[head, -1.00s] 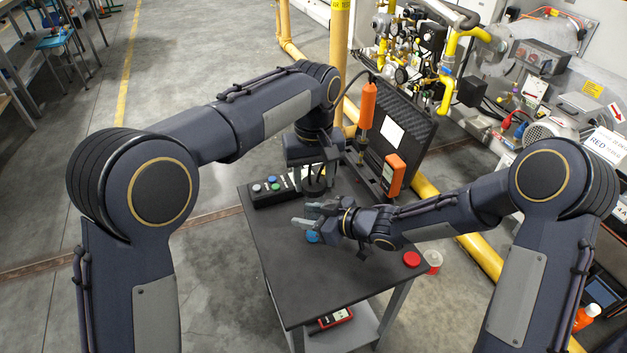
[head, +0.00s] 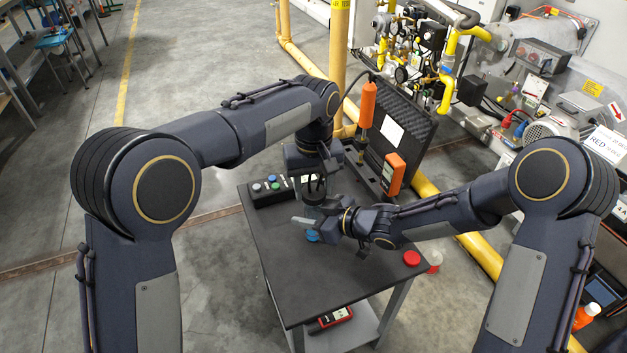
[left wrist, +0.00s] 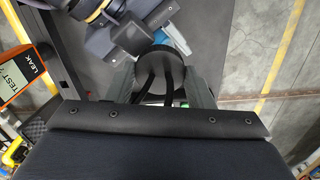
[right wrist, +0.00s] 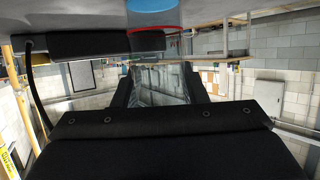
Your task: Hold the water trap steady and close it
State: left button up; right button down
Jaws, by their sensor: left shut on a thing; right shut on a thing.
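My left gripper (head: 316,186) is above my right gripper, fingers pointing down. In the left wrist view it is shut on a dark round part (left wrist: 160,75), probably the trap's lid, with dark curved strips in front. My right gripper (head: 308,216) reaches in from the right, low over the table. In the right wrist view, a clear, see-through body (right wrist: 165,83), probably the water trap's bowl, is between its fingers.
An open case (head: 405,125) and an orange tester (head: 393,175) stand behind. The table's front is clear.

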pick_arm(q)
jog(key=shift+f, duration=0.45)
dwell(0.5)
